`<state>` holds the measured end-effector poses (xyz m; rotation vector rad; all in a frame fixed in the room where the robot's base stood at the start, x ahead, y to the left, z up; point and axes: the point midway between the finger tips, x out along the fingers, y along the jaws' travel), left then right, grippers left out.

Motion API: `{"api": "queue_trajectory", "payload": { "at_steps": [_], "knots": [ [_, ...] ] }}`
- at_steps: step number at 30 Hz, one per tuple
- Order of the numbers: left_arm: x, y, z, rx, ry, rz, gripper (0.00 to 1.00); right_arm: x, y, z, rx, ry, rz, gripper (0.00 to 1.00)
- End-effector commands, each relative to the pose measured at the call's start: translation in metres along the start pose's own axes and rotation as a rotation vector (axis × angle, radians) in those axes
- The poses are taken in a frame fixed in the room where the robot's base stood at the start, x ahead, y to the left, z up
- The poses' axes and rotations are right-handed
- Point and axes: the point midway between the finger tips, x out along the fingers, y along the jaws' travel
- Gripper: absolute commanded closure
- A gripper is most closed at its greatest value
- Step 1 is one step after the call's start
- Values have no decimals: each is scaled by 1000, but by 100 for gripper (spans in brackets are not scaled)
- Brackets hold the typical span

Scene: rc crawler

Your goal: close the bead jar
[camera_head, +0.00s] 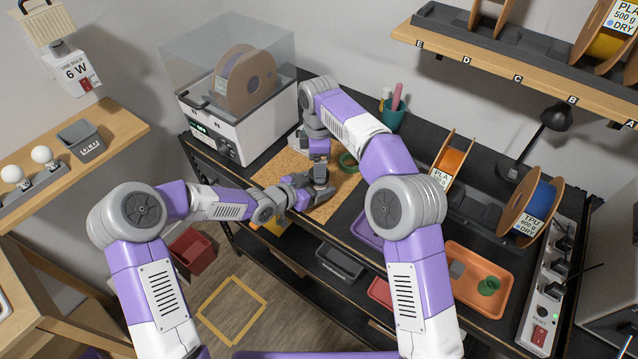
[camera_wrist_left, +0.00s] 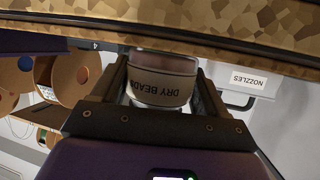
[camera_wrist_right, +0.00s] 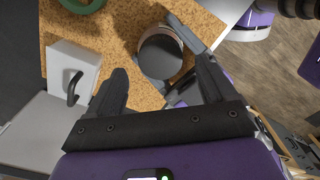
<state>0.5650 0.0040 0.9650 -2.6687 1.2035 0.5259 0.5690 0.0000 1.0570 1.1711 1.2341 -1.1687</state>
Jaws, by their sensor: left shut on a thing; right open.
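The bead jar (camera_wrist_left: 162,82), labelled DRY BEADS, stands at the cork mat (camera_head: 335,204). My left gripper (camera_head: 318,188) is shut on its side; both fingers flank the label in the left wrist view. The right wrist view looks down on the jar's round dark grey top (camera_wrist_right: 160,57) with a bronze rim. I cannot tell whether that top is a seated lid. My right gripper (camera_wrist_right: 146,46) is open above the jar, which lies nearer its right finger. In the head view, my right arm partly hides the work area.
A green ring (camera_wrist_right: 82,4) lies on the mat, also in the head view (camera_head: 348,162). A white box with a black handle (camera_wrist_right: 74,66) stands beside the jar. The white dryer (camera_head: 228,128) is behind left; an orange tray (camera_head: 462,300) lies to the right.

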Motion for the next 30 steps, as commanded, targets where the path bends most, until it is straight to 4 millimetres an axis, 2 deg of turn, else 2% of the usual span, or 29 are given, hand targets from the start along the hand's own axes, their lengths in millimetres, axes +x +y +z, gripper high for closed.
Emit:
{"api": "queue_trajectory", "payload": {
  "at_steps": [5,12,13,17,20,30],
  "knots": [
    [0,0,1,-1,-2,0,100,-14,0,0,-2,0,-1,16],
    [0,0,1,-1,-2,0,100,-15,0,0,-2,0,-1,16],
    [0,0,1,-1,-2,0,100,-15,0,0,-2,0,-1,19],
    [0,0,1,-1,-2,0,100,-16,0,-1,-44,0,-2,19],
    [0,0,1,-1,-2,0,100,-20,-1,-4,-153,-1,-4,19],
    [0,0,1,-1,-3,0,100,-41,-1,-4,-700,-1,-2,19]
  ]
}}
